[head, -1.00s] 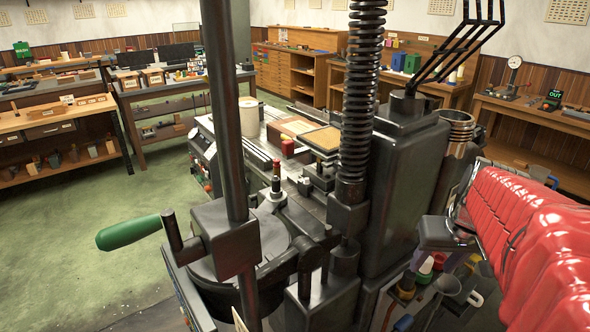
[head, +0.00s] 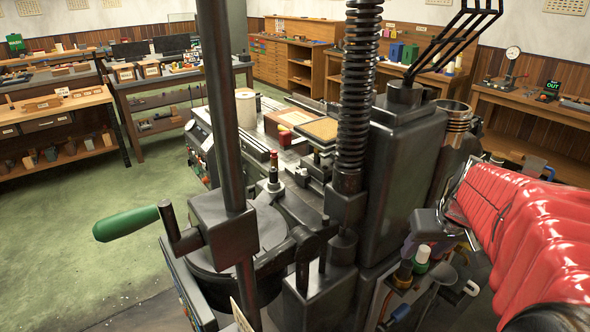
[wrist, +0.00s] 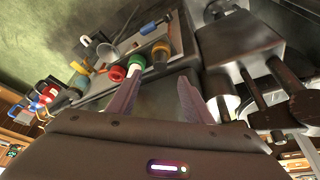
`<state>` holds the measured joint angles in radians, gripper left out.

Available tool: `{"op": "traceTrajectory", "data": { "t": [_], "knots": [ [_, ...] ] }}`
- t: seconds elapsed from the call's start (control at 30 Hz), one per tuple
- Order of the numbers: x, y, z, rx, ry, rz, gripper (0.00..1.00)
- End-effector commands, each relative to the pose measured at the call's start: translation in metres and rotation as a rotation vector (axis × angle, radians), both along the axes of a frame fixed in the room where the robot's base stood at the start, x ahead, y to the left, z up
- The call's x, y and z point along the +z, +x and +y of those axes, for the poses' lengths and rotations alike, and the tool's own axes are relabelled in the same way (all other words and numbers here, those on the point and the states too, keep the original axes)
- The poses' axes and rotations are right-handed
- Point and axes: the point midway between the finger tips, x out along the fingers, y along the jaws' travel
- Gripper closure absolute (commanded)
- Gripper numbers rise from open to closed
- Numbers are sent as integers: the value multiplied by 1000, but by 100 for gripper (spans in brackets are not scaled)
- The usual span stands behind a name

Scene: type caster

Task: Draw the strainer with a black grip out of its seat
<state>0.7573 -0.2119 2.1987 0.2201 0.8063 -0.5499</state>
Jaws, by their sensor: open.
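In the wrist view, a grey round-mouthed piece (wrist: 108,53) with a black end beside it looks like the strainer. It stands in a tool rack (wrist: 122,62) at the upper left, but its mesh and seat are too small to make out. The same grey cup shape shows in the head view (head: 447,276), low at the right. My gripper (wrist: 158,78) is open, its two fingers apart with nothing between them. The grey piece lies beyond and left of the fingers. In the head view my gripper (head: 430,226) is partly seen above the rack, its fingers hard to make out.
Green-capped (wrist: 136,58), red-capped (wrist: 117,73) and amber-topped (wrist: 160,52) pieces crowd the rack, with a blue handle (wrist: 148,28) behind. The dark machine body (head: 400,190) stands close to the left of my arm. Open green floor (head: 85,220) lies far left.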

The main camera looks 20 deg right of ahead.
Motion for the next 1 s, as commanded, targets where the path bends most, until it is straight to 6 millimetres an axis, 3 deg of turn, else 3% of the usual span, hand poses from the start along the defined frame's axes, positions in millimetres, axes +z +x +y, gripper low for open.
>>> {"op": "traceTrajectory", "data": {
  "t": [0.6,1.0],
  "knots": [
    [-78,30,-9,2,2,2,54],
    [-97,39,-12,2,0,0,54]
  ]
}}
